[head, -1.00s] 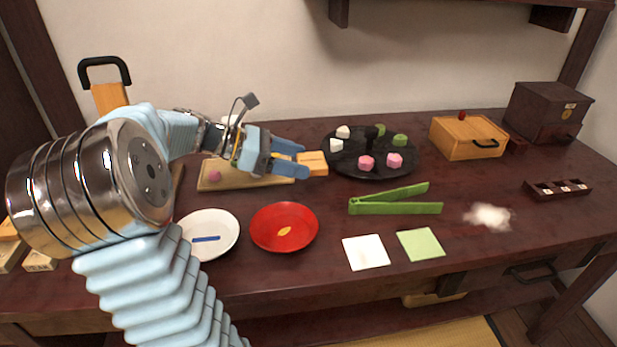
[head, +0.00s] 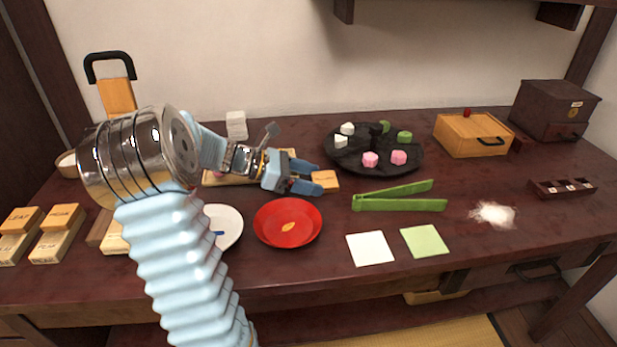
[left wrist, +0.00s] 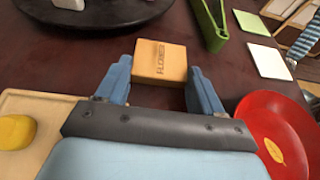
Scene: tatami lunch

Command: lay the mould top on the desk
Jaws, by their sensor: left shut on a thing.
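The mould top is a small tan wooden block (head: 326,180) with dark lettering on its upper face. My left gripper (head: 317,183) is shut on it, one finger on each side. In the left wrist view the block (left wrist: 160,60) sits level between the fingertips (left wrist: 160,84), over bare desk (head: 450,240). It is low, at or just above the desk; I cannot tell whether it touches.
A red plate (head: 273,232) lies in front of the block and green tongs (head: 400,204) to its right. A black round tray (head: 345,160) with pink, white and green sweets stands behind. A wooden board (head: 215,180) is left.

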